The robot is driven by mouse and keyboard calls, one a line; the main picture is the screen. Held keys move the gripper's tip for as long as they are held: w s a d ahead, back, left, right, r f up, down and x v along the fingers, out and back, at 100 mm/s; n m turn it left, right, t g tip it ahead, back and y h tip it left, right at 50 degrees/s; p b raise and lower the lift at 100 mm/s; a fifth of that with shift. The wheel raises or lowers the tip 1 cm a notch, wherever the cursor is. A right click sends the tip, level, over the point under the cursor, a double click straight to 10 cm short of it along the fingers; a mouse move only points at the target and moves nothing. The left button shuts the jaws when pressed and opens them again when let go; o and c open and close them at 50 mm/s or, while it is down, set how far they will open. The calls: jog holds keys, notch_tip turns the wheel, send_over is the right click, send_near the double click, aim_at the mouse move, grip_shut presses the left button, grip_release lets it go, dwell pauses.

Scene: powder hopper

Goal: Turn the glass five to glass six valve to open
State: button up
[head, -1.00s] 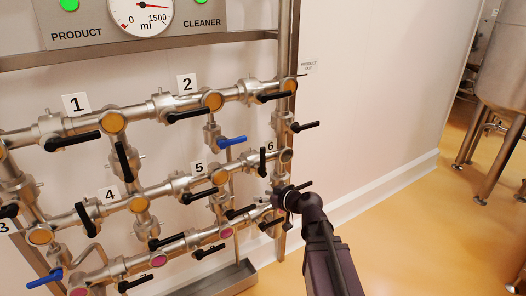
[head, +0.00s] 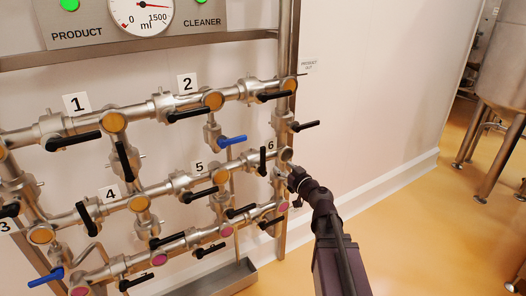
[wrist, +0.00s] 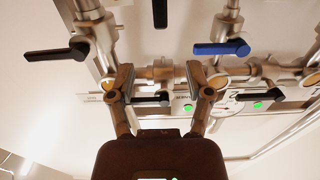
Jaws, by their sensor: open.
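The glass five to glass six valve has a black handle (head: 262,160) on the middle pipe, between glass five (head: 220,177) and glass six (head: 286,155). The handle stands upright, across the pipe. In the wrist view, which shows the rack upside down, an upright black handle (wrist: 160,12), apparently the same one, is cut by the top edge. My gripper (head: 294,176) is just below and right of glass six, apart from the handle. In the wrist view its two fingers (wrist: 160,82) are spread with nothing held between them.
A blue handle (head: 232,141) sits above the middle pipe, and it shows in the wrist view (wrist: 222,48). A black handle (head: 305,126) juts out right of the rack post. Several other valves crowd the rack.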

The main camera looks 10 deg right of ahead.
aim_at(264, 151)
jog(key=x, duration=1.3)
jog(key=shift+w+a, duration=0.2)
jog(key=shift+w, duration=0.2)
grip_shut()
